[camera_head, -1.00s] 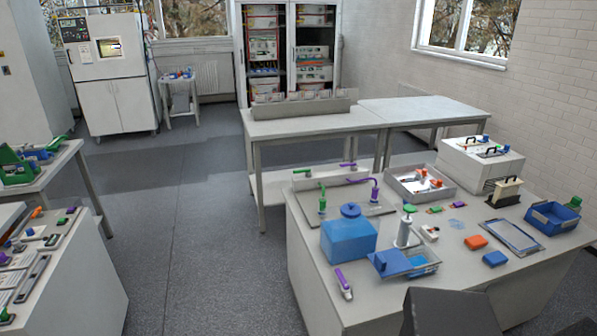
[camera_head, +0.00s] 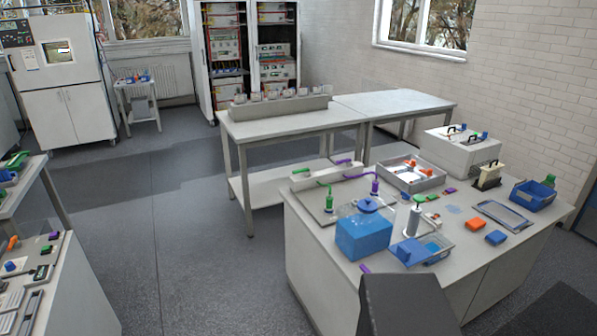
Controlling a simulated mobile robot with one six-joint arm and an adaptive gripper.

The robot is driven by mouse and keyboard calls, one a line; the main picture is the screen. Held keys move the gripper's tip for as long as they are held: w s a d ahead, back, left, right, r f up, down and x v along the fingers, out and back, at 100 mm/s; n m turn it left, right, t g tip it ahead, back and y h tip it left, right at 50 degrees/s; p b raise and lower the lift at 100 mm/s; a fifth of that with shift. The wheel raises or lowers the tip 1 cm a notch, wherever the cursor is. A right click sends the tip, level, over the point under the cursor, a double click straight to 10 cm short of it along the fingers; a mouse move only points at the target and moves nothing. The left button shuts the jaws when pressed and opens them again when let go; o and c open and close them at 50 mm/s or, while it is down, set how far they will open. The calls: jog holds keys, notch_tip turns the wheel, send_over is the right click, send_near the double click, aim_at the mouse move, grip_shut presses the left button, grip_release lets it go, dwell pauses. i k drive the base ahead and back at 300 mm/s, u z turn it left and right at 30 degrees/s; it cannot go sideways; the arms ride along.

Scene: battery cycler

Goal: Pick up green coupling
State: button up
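Several green parts show, and I cannot tell which one is the green coupling. A green curved piece on a short upright fitting (camera_head: 329,198) stands on the flat plate at the left of the near right bench. A purple curved piece on a similar fitting (camera_head: 374,186) stands to its right. A small green part (camera_head: 433,197) lies among small parts near the middle of the bench. Another green piece (camera_head: 16,160) lies on the left table at the picture's edge. My gripper is not in view; a dark part, probably mine, covers the bench's front edge.
The near bench (camera_head: 320,255) holds a blue tank (camera_head: 363,237), a pump with a green top (camera_head: 415,215), a blue bin (camera_head: 533,194) and a metal tray (camera_head: 440,180). A left cabinet (camera_head: 80,290) carries more small parts. Grey floor (camera_head: 190,250) is clear between them.

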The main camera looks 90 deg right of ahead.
aim_at(330, 199)
jog(key=u, duration=0.05)
jog(key=i, duration=0.15)
jog(key=u, duration=0.1)
jog(key=k, duration=0.15)
jog(key=z, duration=3.15)
jog(key=i, duration=0.9)
jog(key=z, duration=0.05)
